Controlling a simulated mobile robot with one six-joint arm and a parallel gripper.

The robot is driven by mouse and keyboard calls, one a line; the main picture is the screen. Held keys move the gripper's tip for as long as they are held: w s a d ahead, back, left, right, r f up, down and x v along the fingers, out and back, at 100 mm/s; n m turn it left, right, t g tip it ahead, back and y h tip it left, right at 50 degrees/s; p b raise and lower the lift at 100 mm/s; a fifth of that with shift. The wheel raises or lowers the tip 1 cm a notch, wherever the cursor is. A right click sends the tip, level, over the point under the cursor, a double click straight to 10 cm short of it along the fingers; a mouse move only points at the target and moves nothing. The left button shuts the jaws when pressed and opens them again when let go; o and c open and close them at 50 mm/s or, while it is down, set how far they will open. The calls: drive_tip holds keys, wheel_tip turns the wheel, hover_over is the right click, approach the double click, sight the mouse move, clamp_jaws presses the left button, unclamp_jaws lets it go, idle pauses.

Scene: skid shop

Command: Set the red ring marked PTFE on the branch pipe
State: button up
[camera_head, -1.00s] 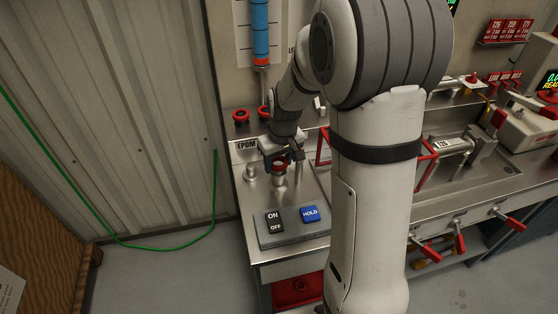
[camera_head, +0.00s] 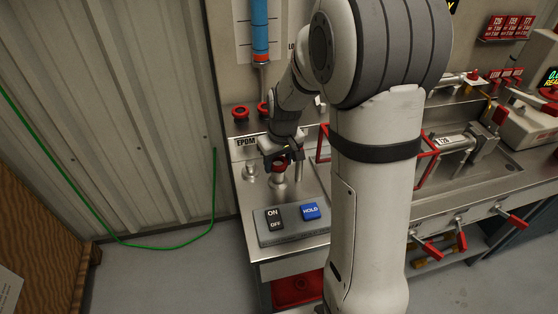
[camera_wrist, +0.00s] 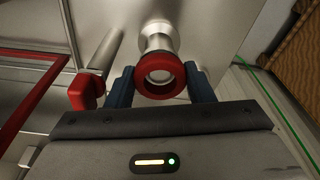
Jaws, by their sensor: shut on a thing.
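My gripper (camera_wrist: 160,85) is shut on a red ring (camera_wrist: 160,93), one blue finger on each side of it. In the wrist view the ring is at the near end of the metal branch pipe (camera_wrist: 156,40), roughly in line with it. Light metal shows through its hole. I cannot tell whether it touches the pipe or sits fully on it. No marking is legible on the ring. In the head view the gripper (camera_head: 281,156) holds the ring just above the short upright pipe (camera_head: 279,180), on the steel bench.
A slim metal post (camera_head: 299,168) stands close right of the pipe. A low stub (camera_head: 250,170) is to its left, by the EPDM label (camera_head: 246,143). A control box (camera_head: 292,222) is in front. Another red ring (camera_head: 240,114) is at the back. A red frame (camera_head: 323,145) is to the right.

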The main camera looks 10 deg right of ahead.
drive_tip(key=shift+f+b, duration=0.3)
drive_tip(key=shift+f, duration=0.1)
drive_tip(key=o, duration=0.9)
drive_tip(key=shift+c, duration=0.6)
drive_tip(key=o, duration=0.5)
drive_tip(key=shift+r, duration=0.1)
drive_tip(key=shift+c, duration=0.2)
drive_tip(key=shift+w+r, duration=0.1)
drive_tip(key=shift+r, duration=0.05)
drive_tip(key=shift+c, duration=0.4)
drive_tip(key=shift+w+r+p, duration=0.1)
drive_tip(key=shift+r+p, duration=0.45)
drive_tip(key=shift+r, duration=0.15)
drive_tip(key=shift+o, duration=0.4)
drive_tip(key=shift+r, duration=0.35)
